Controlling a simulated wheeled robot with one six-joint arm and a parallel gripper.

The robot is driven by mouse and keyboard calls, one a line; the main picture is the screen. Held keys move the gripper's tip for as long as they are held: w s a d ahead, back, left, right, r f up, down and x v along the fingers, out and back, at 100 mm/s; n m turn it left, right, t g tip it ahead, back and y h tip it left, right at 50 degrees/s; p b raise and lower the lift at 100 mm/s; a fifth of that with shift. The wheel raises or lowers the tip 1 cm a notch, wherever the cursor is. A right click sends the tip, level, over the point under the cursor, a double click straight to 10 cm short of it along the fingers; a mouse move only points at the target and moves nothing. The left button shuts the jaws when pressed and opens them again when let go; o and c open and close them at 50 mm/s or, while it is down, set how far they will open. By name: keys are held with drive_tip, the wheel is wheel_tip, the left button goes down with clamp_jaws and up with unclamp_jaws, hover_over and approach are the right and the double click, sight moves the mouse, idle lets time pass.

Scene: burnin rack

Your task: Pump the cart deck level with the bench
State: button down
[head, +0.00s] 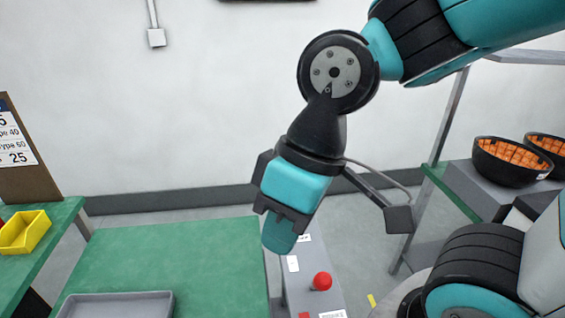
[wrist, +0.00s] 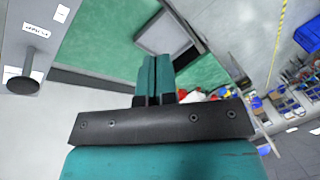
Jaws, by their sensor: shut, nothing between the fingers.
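The green deck (head: 175,250), which I take to be the cart deck, lies in the lower middle of the head view. It looks lower than the green-topped bench (head: 45,240) at the left; the exact height gap is hard to judge. A grey housing (head: 300,260) with labels and a red knob (head: 321,281) stands at the deck's right side. My gripper (head: 279,238) points down above the deck's right edge and the housing, shut and empty. Its closed teal fingers show in the wrist view (wrist: 154,78). I cannot make out a pump handle or pedal for certain.
A grey tray (head: 118,306) lies on the deck, also in the wrist view (wrist: 165,36). A yellow bin (head: 24,232) sits on the bench. Black bowls with orange contents (head: 510,160) stand at the right. A round dark knob (wrist: 23,85) shows in the wrist view.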

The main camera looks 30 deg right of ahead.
drive_tip(key=shift+w+d, duration=0.1)
drive_tip(key=shift+w, duration=0.05)
drive_tip(key=w+d+r+m+h+p, duration=0.1)
drive_tip(key=w+d+m+h, duration=0.1)
drive_tip(key=w+d+m, duration=0.6)
drive_tip(key=w+d+r+m+h+p, duration=0.1)
drive_tip(key=w+d+m, duration=0.8)
drive_tip(key=m, duration=1.2)
drive_tip(key=w+h+p, duration=0.1)
drive_tip(key=w, duration=0.3)
drive_tip(key=shift+m+p, duration=0.3)
wheel_tip(320, 180, down, 14)
drive_tip(key=p, duration=0.4)
drive_tip(key=shift+r, duration=0.1)
